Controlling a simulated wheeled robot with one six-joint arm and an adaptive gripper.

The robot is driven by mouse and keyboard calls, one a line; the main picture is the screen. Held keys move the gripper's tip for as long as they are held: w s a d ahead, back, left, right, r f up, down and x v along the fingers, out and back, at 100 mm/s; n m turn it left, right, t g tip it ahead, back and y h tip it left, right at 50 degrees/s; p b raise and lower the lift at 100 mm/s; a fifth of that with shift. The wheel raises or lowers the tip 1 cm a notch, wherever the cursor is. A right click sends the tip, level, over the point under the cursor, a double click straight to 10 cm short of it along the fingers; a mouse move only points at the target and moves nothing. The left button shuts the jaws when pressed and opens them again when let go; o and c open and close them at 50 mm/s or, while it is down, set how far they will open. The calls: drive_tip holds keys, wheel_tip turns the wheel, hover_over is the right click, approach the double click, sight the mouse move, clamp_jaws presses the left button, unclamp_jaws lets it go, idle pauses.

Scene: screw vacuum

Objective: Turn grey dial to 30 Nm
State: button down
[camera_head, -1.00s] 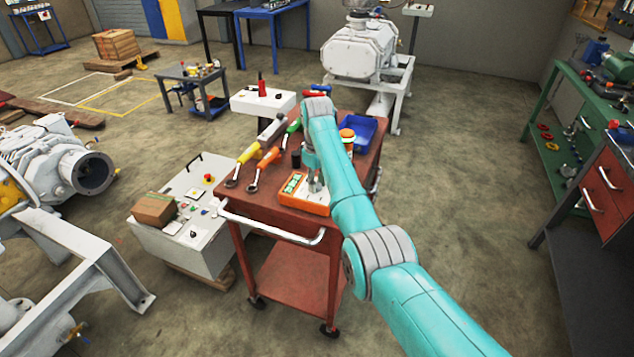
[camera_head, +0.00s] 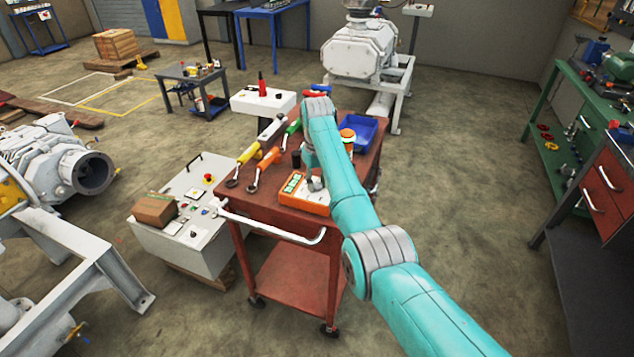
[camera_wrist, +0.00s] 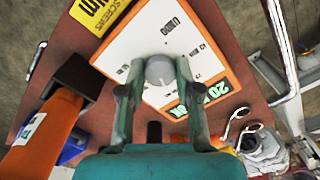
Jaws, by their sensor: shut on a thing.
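The grey dial (camera_wrist: 159,70) sits in the middle of the white face of an orange-edged box (camera_wrist: 205,42) in the wrist view. My gripper (camera_wrist: 160,72) is shut on the dial, one finger on each side of it. Small markings ring the dial, but I cannot read its setting. A green label reading "20" shows on the box's lower right part. In the head view the orange box (camera_head: 303,200) lies on the red cart's near end, and my gripper there is mostly hidden behind my arm.
Torque wrenches with orange (camera_head: 268,157) and yellow (camera_head: 248,154) grips lie on the red cart (camera_head: 258,207) left of the box. A blue bin (camera_head: 364,131) stands at the cart's far right. A grey-white cabinet (camera_head: 202,240) stands left of the cart.

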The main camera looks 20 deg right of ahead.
sight(317, 185)
drive_tip(key=c, duration=0.8)
unclamp_jaws()
drive_tip(key=shift+r, duration=0.15)
drive_tip(key=shift+r, duration=3.6)
